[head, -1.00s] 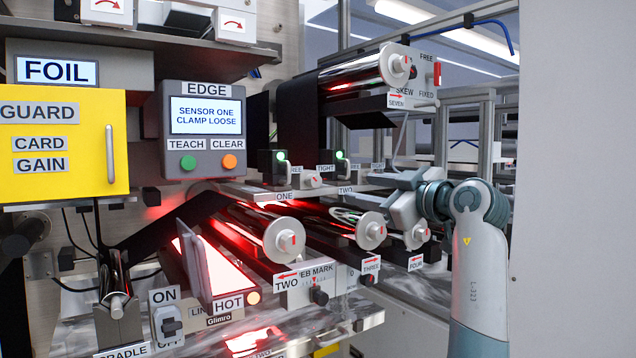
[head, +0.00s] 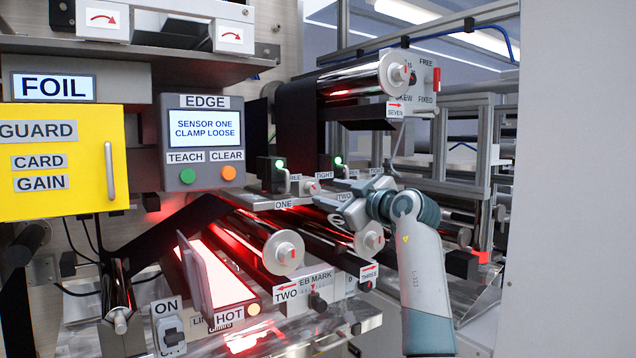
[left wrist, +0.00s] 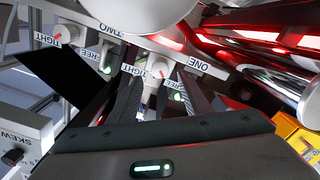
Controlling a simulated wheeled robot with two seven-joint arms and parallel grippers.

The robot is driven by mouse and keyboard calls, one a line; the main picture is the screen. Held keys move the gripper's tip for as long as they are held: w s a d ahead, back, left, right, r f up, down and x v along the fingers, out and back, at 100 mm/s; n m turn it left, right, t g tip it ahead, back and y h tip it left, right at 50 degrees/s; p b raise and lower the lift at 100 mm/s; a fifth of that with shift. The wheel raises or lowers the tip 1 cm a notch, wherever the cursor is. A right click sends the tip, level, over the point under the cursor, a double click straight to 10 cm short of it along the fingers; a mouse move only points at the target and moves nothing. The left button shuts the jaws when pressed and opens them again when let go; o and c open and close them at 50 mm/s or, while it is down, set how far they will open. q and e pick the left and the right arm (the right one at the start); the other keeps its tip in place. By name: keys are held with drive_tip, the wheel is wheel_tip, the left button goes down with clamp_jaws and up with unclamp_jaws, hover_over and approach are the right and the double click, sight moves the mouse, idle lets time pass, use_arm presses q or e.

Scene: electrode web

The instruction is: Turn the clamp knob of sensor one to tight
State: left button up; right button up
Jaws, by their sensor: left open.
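The sensor one clamp knob (head: 311,187) is a small pale knob with a red mark, between FREE and TIGHT labels on the rail above the ONE label (head: 284,204). My left gripper (head: 326,208) is open and close to the knob, on its near right side. In the left wrist view the knob (left wrist: 159,68) shows between and just beyond the two dark fingertips (left wrist: 158,92); I cannot tell whether they touch it. The EDGE display (head: 205,127) reads SENSOR ONE CLAMP LOOSE. My right gripper is not in view.
The sensor two knob (left wrist: 66,34) is beside it on the same rail. Shiny rollers (head: 284,252) lie below, and roller SEVEN (head: 397,72) is above. A yellow guard (head: 60,160) and grey EDGE box (head: 190,178) stand left.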

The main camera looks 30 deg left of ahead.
sight(316, 189)
use_arm(q)
drive_tip(key=p+x, duration=0.2)
drive_tip(key=x, duration=0.3)
drive_tip(key=shift+r, duration=0.1)
drive_tip(key=shift+w+a, duration=0.2)
drive_tip(key=shift+a, duration=0.3)
drive_tip(key=shift+c, duration=0.5)
drive_tip(key=c, duration=0.9)
